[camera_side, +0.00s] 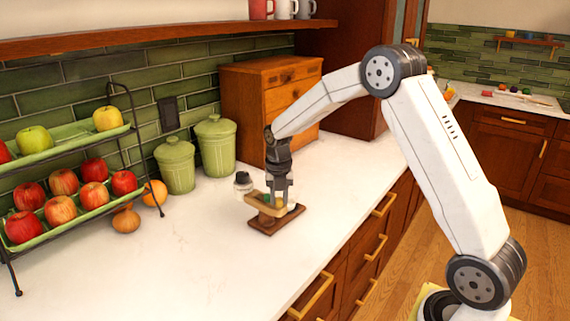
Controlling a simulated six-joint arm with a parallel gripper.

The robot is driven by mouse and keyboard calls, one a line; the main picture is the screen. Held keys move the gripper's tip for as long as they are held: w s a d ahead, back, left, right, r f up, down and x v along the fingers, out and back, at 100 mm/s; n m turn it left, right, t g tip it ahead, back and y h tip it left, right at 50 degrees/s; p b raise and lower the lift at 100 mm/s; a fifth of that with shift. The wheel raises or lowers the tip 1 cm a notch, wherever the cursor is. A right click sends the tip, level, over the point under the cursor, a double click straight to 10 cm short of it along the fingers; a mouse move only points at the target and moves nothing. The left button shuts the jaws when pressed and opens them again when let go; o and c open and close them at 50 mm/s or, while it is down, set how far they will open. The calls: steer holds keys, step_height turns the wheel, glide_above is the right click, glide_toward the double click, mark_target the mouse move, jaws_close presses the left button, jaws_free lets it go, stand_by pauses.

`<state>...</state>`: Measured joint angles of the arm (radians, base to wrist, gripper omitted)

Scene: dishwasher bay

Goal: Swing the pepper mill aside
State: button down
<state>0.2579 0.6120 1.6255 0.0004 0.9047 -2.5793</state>
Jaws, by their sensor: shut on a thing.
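My gripper (281,200) points straight down over the white counter, its fingers shut on a tan wooden piece (257,203). That piece sits low over a flat dark brown wooden base (265,227) on the counter. A small dark-topped, pale-bodied item (243,183) is just behind the left end of the tan piece; it may be the pepper mill, but it is too small to tell, and I cannot tell whether it is joined to the tan piece. Small green and white bits beside my fingers are partly hidden.
Two green lidded canisters (176,165) (215,146) and a wooden drawer box (258,92) stand behind. A two-tier fruit rack (80,210), an onion (126,218) and an orange (155,193) are at left. The front-left counter (190,270) is clear; its edge runs along the right.

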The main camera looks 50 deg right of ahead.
steer(key=shift+w, duration=0.1)
steer(key=shift+c, duration=2.2)
jaws_free()
steer(key=shift+r, duration=0.15)
steer(key=shift+r, duration=3.8)
steer(key=shift+a, duration=0.1)
steer(key=s+a+f+m+t, duration=0.1)
steer(key=s+a+m, duration=0.3)
steer(key=m, duration=0.5)
steer(key=s+a+f+m, duration=0.4)
steer(key=s+m, duration=0.4)
steer(key=s, duration=0.1)
steer(key=s+a+f+m+t, duration=0.1)
steer(key=s+a+f+m, duration=0.2)
steer(key=s+m, duration=0.3)
steer(key=a+m, duration=0.1)
steer(key=m, duration=0.2)
steer(key=shift+s+a+m+t, duration=0.2)
steer(key=shift+s+m+t, duration=0.1)
steer(key=shift+s, duration=0.05)
